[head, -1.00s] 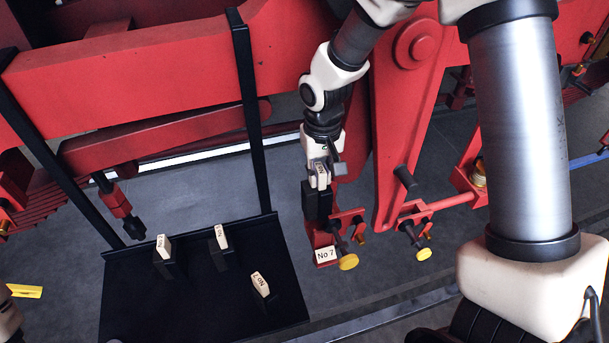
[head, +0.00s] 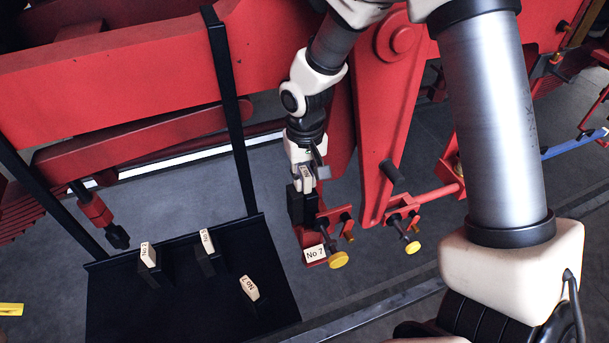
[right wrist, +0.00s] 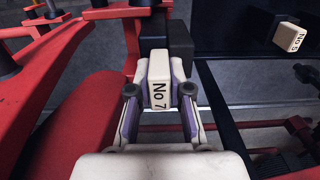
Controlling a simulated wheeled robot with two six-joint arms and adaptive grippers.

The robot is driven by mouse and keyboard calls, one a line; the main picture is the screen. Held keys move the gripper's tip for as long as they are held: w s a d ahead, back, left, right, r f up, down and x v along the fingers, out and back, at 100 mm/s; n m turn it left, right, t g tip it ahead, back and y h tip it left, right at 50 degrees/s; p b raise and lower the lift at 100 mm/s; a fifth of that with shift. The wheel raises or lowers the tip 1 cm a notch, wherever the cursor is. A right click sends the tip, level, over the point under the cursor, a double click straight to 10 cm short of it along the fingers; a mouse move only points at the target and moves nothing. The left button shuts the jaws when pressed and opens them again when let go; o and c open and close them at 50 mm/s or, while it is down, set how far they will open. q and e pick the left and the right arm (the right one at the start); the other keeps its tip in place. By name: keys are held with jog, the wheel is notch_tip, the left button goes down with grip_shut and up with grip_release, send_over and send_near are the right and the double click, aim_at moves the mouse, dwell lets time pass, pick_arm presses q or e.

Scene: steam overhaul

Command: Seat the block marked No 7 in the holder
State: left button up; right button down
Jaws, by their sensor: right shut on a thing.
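The block marked No 7 (right wrist: 159,92) has a white top and a dark body. My right gripper (right wrist: 160,88) is shut on its white top, one finger on each side. In the head view my right gripper (head: 305,180) points down, with the block's black body (head: 300,206) below the fingers. The red holder (head: 319,262) carries a white No 7 label (head: 314,253). The block's body is above and just behind that label, close to the holder. Its lower end is hidden, so I cannot tell whether it is inside. My left gripper is not in view.
A black tray (head: 110,315) with uprights stands at left, holding three other marked blocks (head: 149,254). Yellow-knobbed screws (head: 338,260) stick out by the holder. A red lever (head: 385,130) and a large red beam (head: 130,65) stand close around my right arm.

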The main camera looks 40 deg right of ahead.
aim_at(305, 204)
jog(key=shift+s, duration=0.1)
jog(key=shift+f, duration=0.1)
jog(key=shift+f, duration=0.15)
jog(key=shift+f+b, duration=0.5)
jog(key=shift+b, duration=0.05)
jog(key=shift+f+b, duration=2.5)
jog(key=shift+f, duration=1.1)
jog(key=c, duration=1.1)
grip_release()
jog(key=shift+a, duration=0.1)
jog(key=shift+o, duration=0.5)
jog(key=shift+a, duration=0.1)
